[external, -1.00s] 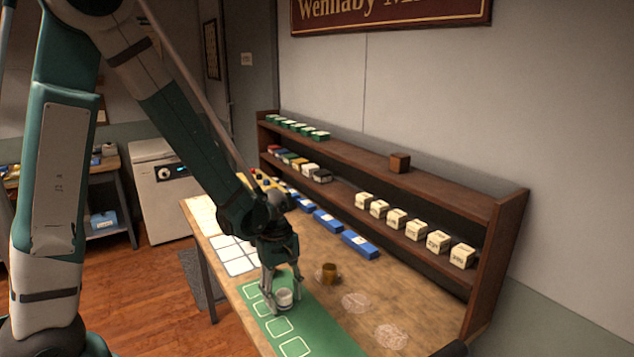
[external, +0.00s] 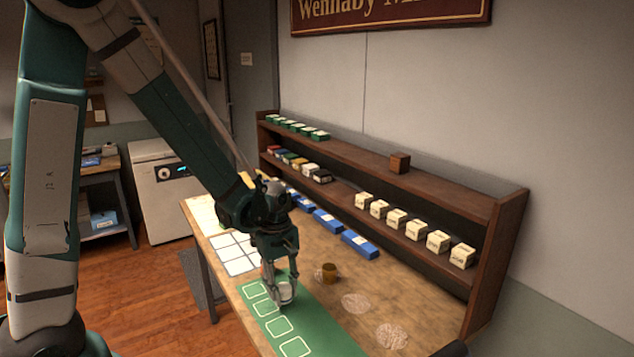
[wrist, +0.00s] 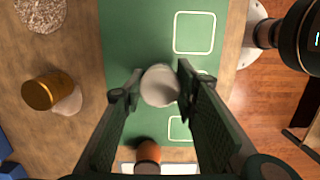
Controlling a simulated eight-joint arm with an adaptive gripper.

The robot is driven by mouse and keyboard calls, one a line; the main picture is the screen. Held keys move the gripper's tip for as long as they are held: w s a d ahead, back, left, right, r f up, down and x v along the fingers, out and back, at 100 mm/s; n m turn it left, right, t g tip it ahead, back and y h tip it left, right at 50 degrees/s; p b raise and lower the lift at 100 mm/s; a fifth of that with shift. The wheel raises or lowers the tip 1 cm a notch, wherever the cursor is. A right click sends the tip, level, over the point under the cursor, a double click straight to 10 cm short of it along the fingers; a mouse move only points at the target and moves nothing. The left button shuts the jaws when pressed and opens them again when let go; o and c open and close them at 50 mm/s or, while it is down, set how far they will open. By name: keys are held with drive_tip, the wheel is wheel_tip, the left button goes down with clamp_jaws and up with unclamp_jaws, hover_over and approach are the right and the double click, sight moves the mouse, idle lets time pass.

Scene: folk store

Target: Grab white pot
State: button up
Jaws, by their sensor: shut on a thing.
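The white pot (external: 286,292) stands on the green mat (external: 322,322) in the external view. In the wrist view the white pot (wrist: 160,86) sits between my two fingers. My gripper (external: 284,292) reaches down from above and is shut on the pot. In the wrist view my gripper (wrist: 158,88) has one finger on each side of the pot, near its rim. Part of the pot is hidden by the fingers in the external view.
A brown-gold cup (external: 330,271) stands on the table right of the mat, with pale round mats (external: 391,335) nearby. An orange-topped object (wrist: 147,152) lies close below the pot in the wrist view. A wooden shelf with several small boxes (external: 397,219) lines the back.

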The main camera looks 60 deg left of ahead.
sight(283, 287)
drive_tip(key=shift+r+p, duration=0.45)
drive_tip(key=shift+r, duration=3.45)
